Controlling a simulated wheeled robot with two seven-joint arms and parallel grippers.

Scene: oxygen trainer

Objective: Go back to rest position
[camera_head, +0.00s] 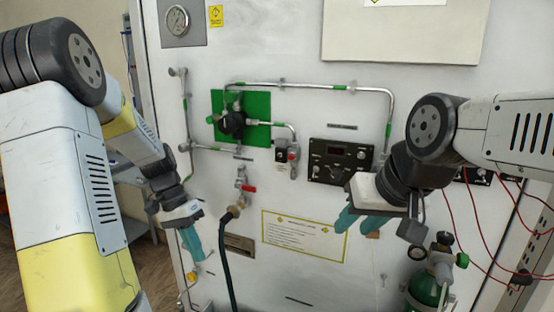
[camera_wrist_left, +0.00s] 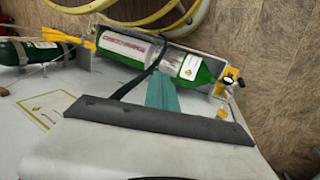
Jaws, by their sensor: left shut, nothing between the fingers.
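My left gripper (camera_head: 193,242) has teal fingers that point down in front of the lower left of the white trainer panel (camera_head: 225,180). Its fingers are together and empty. In the left wrist view the teal fingers (camera_wrist_left: 162,95) show side by side with nothing between them, in front of a green cylinder (camera_wrist_left: 200,67). My right gripper (camera_head: 358,220) hangs in front of the panel, below the black control box (camera_head: 340,160). Its teal fingers point down and left, and their gap is not clear. I see nothing held in it.
A dark hose (camera_head: 229,250) hangs from a red-handled valve (camera_head: 247,188), close to the right of my left gripper. A green cylinder (camera_head: 425,289) stands below right of my right gripper. Red wires (camera_head: 479,222) hang at the right. Metal pipes (camera_head: 310,86) run across the panel.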

